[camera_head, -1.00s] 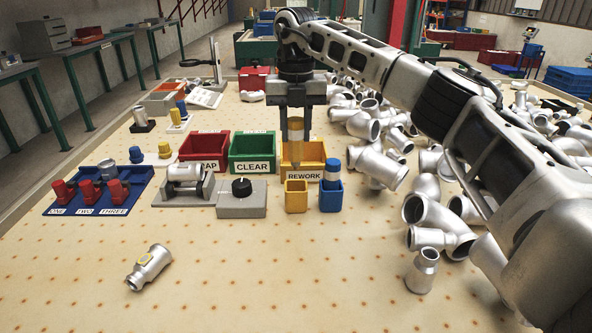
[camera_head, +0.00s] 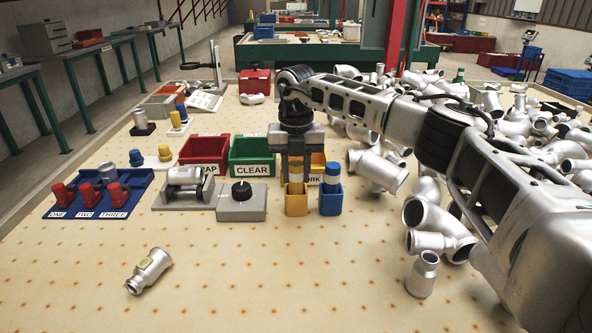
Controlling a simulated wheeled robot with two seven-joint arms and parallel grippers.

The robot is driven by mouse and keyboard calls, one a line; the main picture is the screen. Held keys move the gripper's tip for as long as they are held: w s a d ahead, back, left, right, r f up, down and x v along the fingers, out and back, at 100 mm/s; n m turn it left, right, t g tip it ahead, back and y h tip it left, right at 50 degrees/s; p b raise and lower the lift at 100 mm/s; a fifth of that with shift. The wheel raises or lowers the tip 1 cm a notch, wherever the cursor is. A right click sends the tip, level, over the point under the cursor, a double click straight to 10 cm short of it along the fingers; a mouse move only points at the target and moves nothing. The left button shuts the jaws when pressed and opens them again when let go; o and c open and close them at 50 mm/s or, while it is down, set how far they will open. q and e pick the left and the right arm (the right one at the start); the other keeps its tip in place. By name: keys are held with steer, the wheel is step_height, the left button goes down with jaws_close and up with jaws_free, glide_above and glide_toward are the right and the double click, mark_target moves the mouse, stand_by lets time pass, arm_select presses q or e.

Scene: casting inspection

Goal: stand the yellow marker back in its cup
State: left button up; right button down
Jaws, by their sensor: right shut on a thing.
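The yellow cup (camera_head: 296,205) stands on the table in front of the REWORK bin. My right gripper (camera_head: 296,172) is directly above it, pointing down, with its fingertips close to the rim. It is shut on the yellow marker (camera_head: 296,167), which is upright between the fingers. The marker's lower end looks to be inside the cup; the cup wall and the fingers hide most of it. I cannot tell whether it touches the bottom. My left gripper is not in view.
A blue cup (camera_head: 331,203) with a blue marker stands close on the right. A grey box with a black knob (camera_head: 240,205) is on the left. The REWORK bin (camera_head: 318,172) is just behind, partly hidden. Metal castings (camera_head: 378,172) crowd the right. The front table is mostly clear.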

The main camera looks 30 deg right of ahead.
steer(key=shift+f, duration=0.15)
steer(key=shift+f, duration=0.15)
steer(key=c, duration=1.1)
jaws_free()
steer(key=shift+f+b, duration=0.25)
steer(key=shift+b, duration=0.65)
steer(key=r, duration=0.5)
steer(key=r+p, duration=0.1)
steer(key=r, duration=1)
steer(key=shift+s+d+r+p, duration=0.2)
steer(key=shift+d+p, duration=0.1)
steer(key=shift+p, duration=0.1)
